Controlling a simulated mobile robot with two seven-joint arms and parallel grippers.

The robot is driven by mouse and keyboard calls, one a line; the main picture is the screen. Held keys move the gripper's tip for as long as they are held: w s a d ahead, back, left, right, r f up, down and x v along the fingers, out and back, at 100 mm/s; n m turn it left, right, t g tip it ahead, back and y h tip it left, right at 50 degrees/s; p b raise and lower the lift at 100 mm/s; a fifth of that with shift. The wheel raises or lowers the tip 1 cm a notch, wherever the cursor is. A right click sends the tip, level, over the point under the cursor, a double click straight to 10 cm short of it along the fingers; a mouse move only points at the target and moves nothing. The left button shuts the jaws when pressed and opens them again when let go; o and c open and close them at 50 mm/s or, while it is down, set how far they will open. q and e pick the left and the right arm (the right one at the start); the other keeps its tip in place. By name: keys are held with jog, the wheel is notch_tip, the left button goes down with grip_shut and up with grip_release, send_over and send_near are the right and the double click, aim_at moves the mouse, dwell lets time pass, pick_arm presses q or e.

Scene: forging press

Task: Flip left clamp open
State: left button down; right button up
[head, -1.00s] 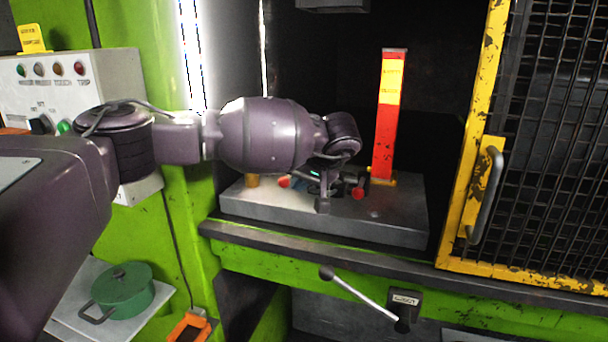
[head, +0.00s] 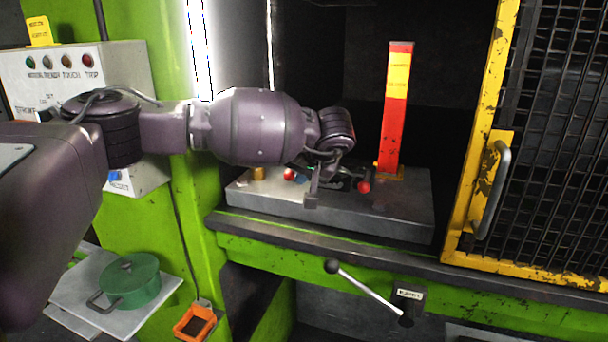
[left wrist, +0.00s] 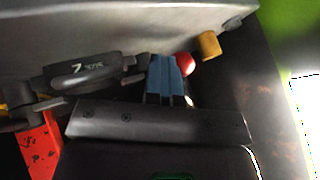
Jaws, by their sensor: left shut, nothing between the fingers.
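The left clamp's round red knob (head: 289,174) shows at the left on the grey press bed block (head: 385,215), beside a brass post (head: 258,173). My left gripper (head: 302,179) is low over the block, just right of this knob and partly hidden by its wrist. In the left wrist view its blue fingers (left wrist: 165,80) are shut with nothing between them. The red knob (left wrist: 186,64) is right beside the fingertips there; I cannot tell whether they touch. The clamp's arm is mostly hidden. A second red knob (head: 364,186) is farther right. My right gripper is not in view.
A yellow-framed mesh guard (head: 470,170) is at the right. A lever (head: 365,288) juts out below the bed. A green pot (head: 130,283) and control box (head: 125,75) are at the left.

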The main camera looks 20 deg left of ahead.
pick_arm(q)
jog(key=shift+a+m, duration=0.3)
jog(key=shift+m, duration=0.1)
jog(key=shift+a, duration=0.6)
jog(key=shift+s+a+m+t+h, duration=0.1)
jog(key=shift+a+m+t+h, duration=0.7)
jog(key=shift+a+m, duration=0.4)
jog(key=shift+a, duration=0.35)
jog(key=shift+w+a, duration=0.25)
jog(key=shift+a, duration=0.2)
jog(key=shift+w+a, duration=0.2)
jog(key=shift+a, duration=0.25)
jog(key=shift+w+a, duration=0.25)
jog(key=shift+a, duration=0.3)
jog(key=shift+w+a, duration=0.25)
jog(key=shift+a, duration=0.3)
jog(key=shift+w+a+r, duration=0.1)
jog(key=shift+w+a, duration=0.05)
jog(key=shift+a, duration=0.05)
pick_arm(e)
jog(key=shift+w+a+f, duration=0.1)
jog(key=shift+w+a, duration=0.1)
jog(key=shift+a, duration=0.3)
